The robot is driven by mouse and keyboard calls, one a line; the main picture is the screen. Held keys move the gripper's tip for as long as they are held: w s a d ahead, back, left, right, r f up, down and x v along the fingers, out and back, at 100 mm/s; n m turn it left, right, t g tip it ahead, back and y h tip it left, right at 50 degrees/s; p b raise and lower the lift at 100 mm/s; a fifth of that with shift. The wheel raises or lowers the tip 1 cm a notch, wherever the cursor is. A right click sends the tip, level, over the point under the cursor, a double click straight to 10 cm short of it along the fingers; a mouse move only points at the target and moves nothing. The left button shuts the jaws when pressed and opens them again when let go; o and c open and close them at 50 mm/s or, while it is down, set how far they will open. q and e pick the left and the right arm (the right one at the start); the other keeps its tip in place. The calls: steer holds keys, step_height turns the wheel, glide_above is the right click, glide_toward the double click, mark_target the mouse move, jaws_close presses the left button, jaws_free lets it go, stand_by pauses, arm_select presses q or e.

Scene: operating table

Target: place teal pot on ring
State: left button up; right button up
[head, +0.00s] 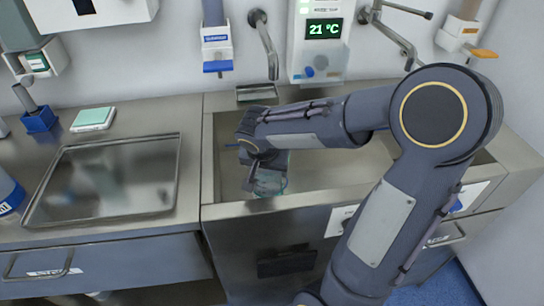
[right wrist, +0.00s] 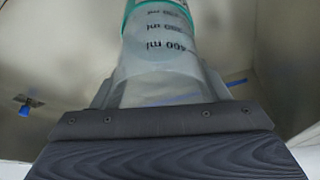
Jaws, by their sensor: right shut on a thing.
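The teal pot (head: 270,184) is a clear container with a teal rim, partly hidden behind my right gripper (head: 251,176) in the head view. In the right wrist view the pot (right wrist: 160,52) shows printed ml marks and its teal rim at the top. My right gripper is shut on the pot and holds it over the steel sink (head: 330,178), near the sink's left front. My left gripper is not in view.
A steel tray (head: 105,180) lies on the counter left of the sink. A small teal-topped box (head: 93,118) and a blue holder (head: 39,120) stand behind it. A tap (head: 265,45) hangs over the sink's back. My right arm covers much of the sink's right side.

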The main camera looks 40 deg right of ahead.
steer(key=shift+w+d, duration=0.65)
steer(key=shift+d, duration=0.2)
steer(key=w+d, duration=0.1)
steer(key=w+d+f+p, duration=0.1)
steer(key=d, duration=0.1)
steer(key=shift+w, duration=0.1)
steer(key=shift+a, duration=0.1)
steer(key=shift+f+b, duration=0.4)
steer(key=shift+b, duration=0.05)
steer(key=o, duration=1)
steer(key=shift+r, duration=0.1)
